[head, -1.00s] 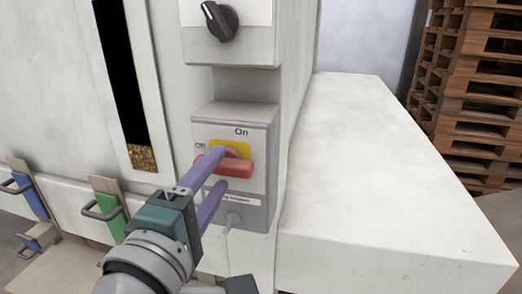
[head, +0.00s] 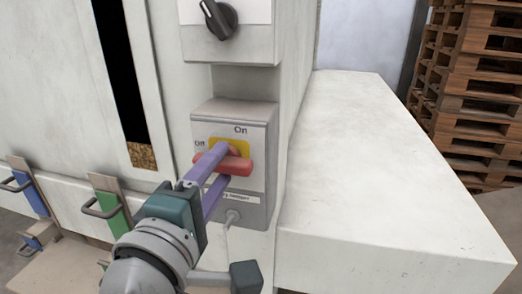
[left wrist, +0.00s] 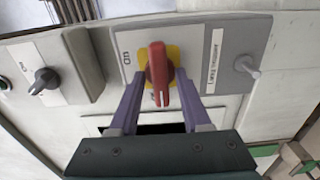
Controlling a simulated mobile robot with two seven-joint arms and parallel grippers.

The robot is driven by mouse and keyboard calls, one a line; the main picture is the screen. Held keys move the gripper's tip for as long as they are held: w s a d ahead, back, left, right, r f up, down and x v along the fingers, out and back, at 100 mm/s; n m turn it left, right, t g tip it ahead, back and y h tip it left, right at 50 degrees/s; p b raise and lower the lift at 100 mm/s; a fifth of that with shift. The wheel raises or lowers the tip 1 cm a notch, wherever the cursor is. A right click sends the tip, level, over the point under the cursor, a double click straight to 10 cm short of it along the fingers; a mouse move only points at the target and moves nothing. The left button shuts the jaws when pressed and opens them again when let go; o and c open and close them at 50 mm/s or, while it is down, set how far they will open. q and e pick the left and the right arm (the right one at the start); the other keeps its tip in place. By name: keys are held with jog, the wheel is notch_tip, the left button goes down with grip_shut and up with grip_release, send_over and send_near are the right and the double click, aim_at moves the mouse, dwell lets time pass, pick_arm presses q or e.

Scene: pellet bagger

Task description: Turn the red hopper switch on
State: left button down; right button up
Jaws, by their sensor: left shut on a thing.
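The red hopper switch (head: 236,164) is a red handle on a yellow plate, set in a grey box (head: 258,190) on the machine's front. Its handle lies roughly level in the head view, with "On" printed above it and "Off" at its left. My left gripper (head: 221,167) has its purple fingers above and below the handle and is shut on it. In the left wrist view the fingers (left wrist: 159,84) flank the red handle (left wrist: 157,66), which partly hides the yellow plate. My right gripper is not in view.
A black rotary knob (head: 221,20) sits on a panel above. Green (head: 112,213) and blue (head: 30,192) latch parts with handles are at lower left. A broad white ledge (head: 380,180) extends to the right. Stacked pallets (head: 480,90) stand at the far right.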

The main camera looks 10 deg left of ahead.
pick_arm(q)
jog(key=shift+m, duration=0.3)
jog(key=m+p, duration=0.1)
jog(key=m, duration=0.2)
jog(key=shift+r+m, duration=0.1)
jog(key=shift+m, duration=0.2)
jog(key=m+p, duration=0.1)
jog(key=m, duration=0.3)
jog(key=shift+m, duration=0.3)
jog(key=m, duration=0.4)
jog(key=shift+m+p, duration=0.3)
jog(key=shift+p, duration=0.05)
jog(key=shift+m, duration=2.2)
jog(key=c, duration=0.7)
grip_release()
